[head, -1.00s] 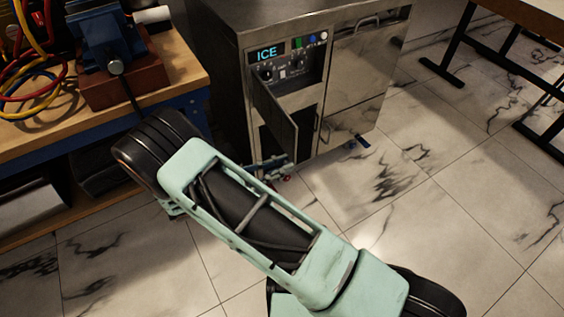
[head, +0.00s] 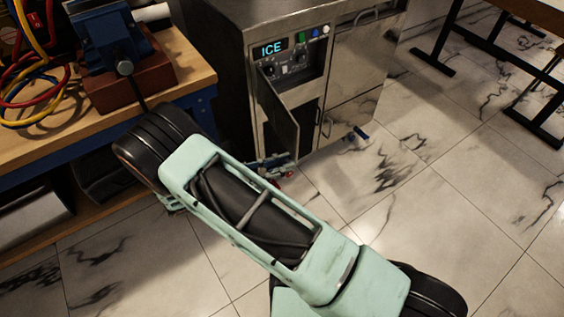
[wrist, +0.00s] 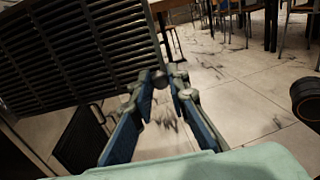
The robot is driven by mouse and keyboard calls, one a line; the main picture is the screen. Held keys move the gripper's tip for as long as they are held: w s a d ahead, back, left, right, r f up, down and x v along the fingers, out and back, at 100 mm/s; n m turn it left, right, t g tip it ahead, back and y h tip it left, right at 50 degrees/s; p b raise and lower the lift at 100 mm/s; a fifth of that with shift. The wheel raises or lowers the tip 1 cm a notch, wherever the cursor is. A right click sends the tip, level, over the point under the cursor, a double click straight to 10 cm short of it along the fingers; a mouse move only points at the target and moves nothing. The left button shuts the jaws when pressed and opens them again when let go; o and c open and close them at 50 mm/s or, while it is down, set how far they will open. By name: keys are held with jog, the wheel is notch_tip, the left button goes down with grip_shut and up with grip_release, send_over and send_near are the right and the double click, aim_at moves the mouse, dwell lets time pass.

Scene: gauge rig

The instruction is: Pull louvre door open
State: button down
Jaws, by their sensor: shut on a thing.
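The louvre door (head: 279,117) is on the lower front of the steel ice machine (head: 345,60) and stands swung out from it, with a dark opening beside it. Its slatted face (wrist: 80,50) fills the upper left of the wrist view. My gripper (wrist: 168,82) is at the door's lower outer corner, its two blue-grey fingers closed around a small dark knob (wrist: 160,79) there. In the head view my gripper (head: 274,165) shows only partly beneath the door, behind my pale green arm.
A wooden workbench (head: 185,72) with a blue vise (head: 108,45) and coloured cables stands left, near my arm. Tables and chairs (wrist: 235,15) stand farther off.

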dwell(0.3)
jog(key=c, duration=1.9)
grip_release()
jog(key=v, duration=1.2)
jog(key=shift+r, duration=0.1)
